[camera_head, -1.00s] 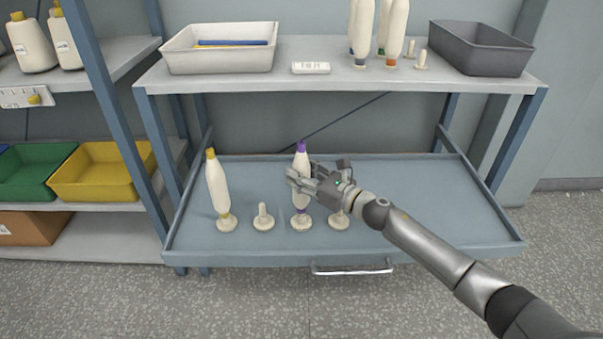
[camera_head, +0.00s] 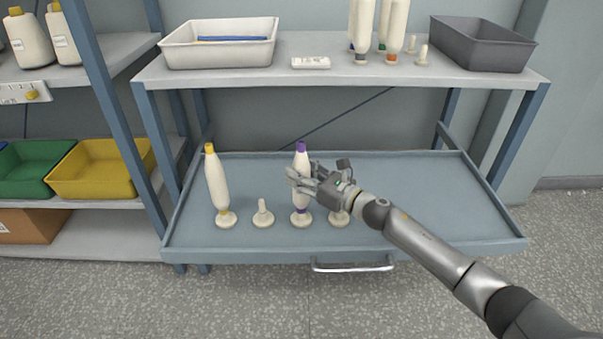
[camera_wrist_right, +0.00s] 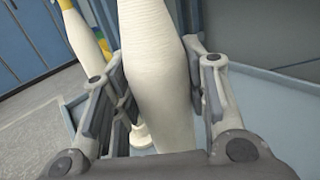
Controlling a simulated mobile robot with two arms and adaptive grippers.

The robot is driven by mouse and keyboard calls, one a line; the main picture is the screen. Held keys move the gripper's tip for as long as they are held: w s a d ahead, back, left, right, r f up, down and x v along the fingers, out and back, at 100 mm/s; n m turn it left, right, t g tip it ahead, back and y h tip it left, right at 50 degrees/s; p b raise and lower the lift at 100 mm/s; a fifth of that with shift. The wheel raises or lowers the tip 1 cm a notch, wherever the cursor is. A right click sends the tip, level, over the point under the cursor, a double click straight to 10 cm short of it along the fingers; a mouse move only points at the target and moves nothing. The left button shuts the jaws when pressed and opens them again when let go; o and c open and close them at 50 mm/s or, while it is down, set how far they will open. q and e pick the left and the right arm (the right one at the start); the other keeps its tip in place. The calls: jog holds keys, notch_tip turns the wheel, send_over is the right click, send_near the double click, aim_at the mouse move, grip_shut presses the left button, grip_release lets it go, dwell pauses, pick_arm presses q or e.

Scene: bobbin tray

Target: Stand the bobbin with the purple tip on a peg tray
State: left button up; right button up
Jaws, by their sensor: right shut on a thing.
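The white bobbin with the purple tip (camera_head: 301,163) stands upright over a round peg base (camera_head: 301,219) on the blue tray (camera_head: 430,200), its lower purple band just above that base. My right gripper (camera_head: 296,181) is shut on it at mid-height; in the right wrist view the bobbin (camera_wrist_right: 157,75) lies between the fingers (camera_wrist_right: 160,110). Whether it rests fully on the peg is hard to tell. An empty peg (camera_head: 263,214) is to its left, and a peg base (camera_head: 339,217) to its right is partly hidden by my gripper. My left gripper is out of view.
A yellow-tipped bobbin (camera_head: 217,186) stands slightly tilted on the tray's left peg. The upper shelf holds a white bin (camera_head: 220,55), several bobbins (camera_head: 363,30) and a grey bin (camera_head: 480,47). The tray's right side is clear.

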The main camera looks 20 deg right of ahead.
jog(key=shift+f, duration=0.1)
jog(key=o, duration=1.1)
jog(key=shift+o, duration=0.2)
jog(key=shift+s+d, duration=0.1)
jog(key=shift+s+d, duration=0.2)
jog(key=shift+s, duration=0.1)
jog(key=v, duration=1.1)
